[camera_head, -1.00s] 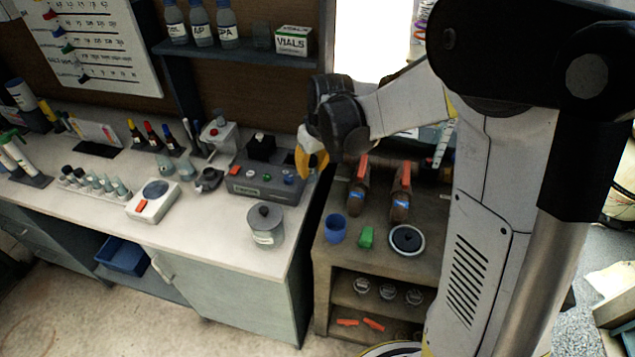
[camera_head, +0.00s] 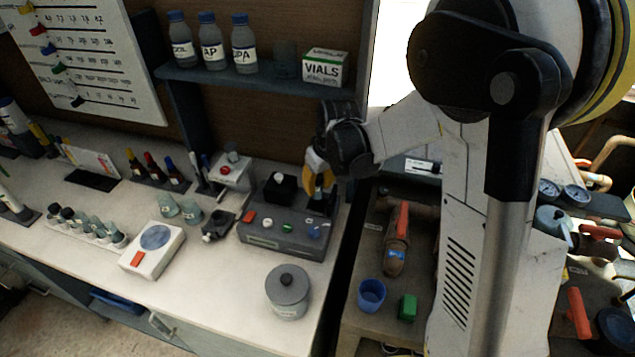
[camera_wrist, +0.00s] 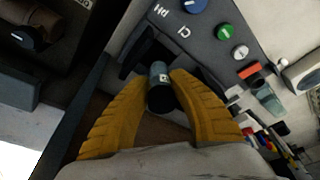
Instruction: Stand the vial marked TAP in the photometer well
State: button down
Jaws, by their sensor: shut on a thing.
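The photometer (camera_head: 285,236) is a grey box with coloured buttons near the right end of the white counter. It also shows in the wrist view (camera_wrist: 207,45). My gripper (camera_head: 320,188) is over its rear right end, fingers pointing down. In the wrist view my yellow fingers (camera_wrist: 166,88) are shut on a small dark-capped vial (camera_wrist: 160,99). The vial has a pale label too small to read, so I cannot tell whether it says TAP. A dark opening is close to the vial's lower end; I cannot tell whether the vial is inside it.
A black block (camera_head: 280,188) sits on the photometer, left of my gripper. A lidded pot (camera_head: 287,292) stands in front. A rack of vials (camera_head: 88,230) and a white scale (camera_head: 152,250) are further left. A shelf (camera_head: 255,80) with bottles hangs behind.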

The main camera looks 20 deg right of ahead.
aim_at(318, 197)
jog(key=shift+b+x, duration=0.4)
jog(key=shift+x, duration=0.55)
jog(key=shift+s+d+f, duration=0.15)
jog(key=shift+s, duration=0.05)
jog(key=shift+f+b, duration=1)
jog(key=shift+b, duration=0.1)
jog(key=shift+s+f, duration=0.1)
jog(key=shift+f, duration=0.05)
